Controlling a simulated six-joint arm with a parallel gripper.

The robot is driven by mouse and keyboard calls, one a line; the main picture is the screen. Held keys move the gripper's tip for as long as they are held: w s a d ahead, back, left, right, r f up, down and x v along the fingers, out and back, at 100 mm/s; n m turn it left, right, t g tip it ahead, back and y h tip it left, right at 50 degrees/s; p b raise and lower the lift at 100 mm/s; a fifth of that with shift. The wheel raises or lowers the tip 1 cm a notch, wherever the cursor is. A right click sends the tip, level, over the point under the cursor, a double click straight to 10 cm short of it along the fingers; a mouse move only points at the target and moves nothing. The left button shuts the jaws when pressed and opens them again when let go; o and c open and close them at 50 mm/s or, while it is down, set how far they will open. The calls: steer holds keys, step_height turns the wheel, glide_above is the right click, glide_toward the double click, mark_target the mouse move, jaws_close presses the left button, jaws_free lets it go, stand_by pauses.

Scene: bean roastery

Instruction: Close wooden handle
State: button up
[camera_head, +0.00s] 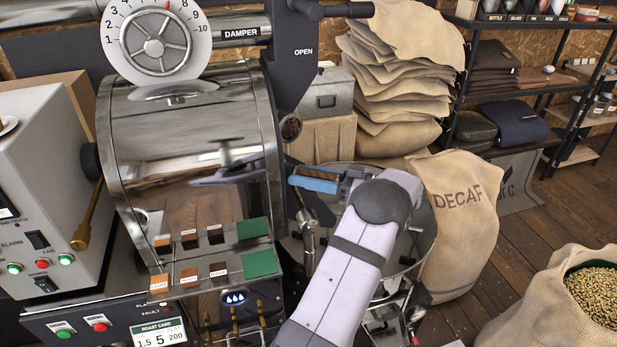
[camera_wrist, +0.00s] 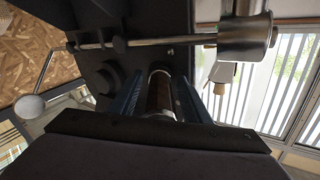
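The wooden handle (camera_wrist: 160,93) is a short brown cylinder with a pale metal rim at its far end, in the middle of the wrist view. My gripper (camera_wrist: 160,85) has a blue finger on each side of it. I cannot tell whether the fingers touch the wood or leave a small gap. In the head view my gripper (camera_head: 314,181) reaches left to the dark front plate of the metal roaster drum (camera_head: 190,140). A little brown shows along the blue finger there; most of the handle is hidden.
A round metal cooling bin (camera_head: 420,240) stands below and behind my arm. A burlap sack marked DECAF (camera_head: 465,215) is to its right. A metal rod with a cylindrical weight (camera_wrist: 245,40) crosses above my fingers in the wrist view. Open floor (camera_head: 535,235) lies further right.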

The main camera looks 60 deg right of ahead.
mark_target(339, 181)
steer(key=shift+s, duration=0.15)
steer(key=shift+b+v, duration=1.5)
steer(key=shift+v, duration=2.05)
steer(key=shift+s+d+r+p, duration=0.1)
steer(key=shift+s+r+p, duration=0.15)
steer(key=shift+p, duration=0.95)
steer(key=shift+f, duration=0.25)
steer(key=p+x, duration=0.3)
steer(key=x, duration=0.2)
steer(key=shift+w+r, duration=0.15)
steer(key=shift+w, duration=0.2)
steer(key=shift+x, duration=0.8)
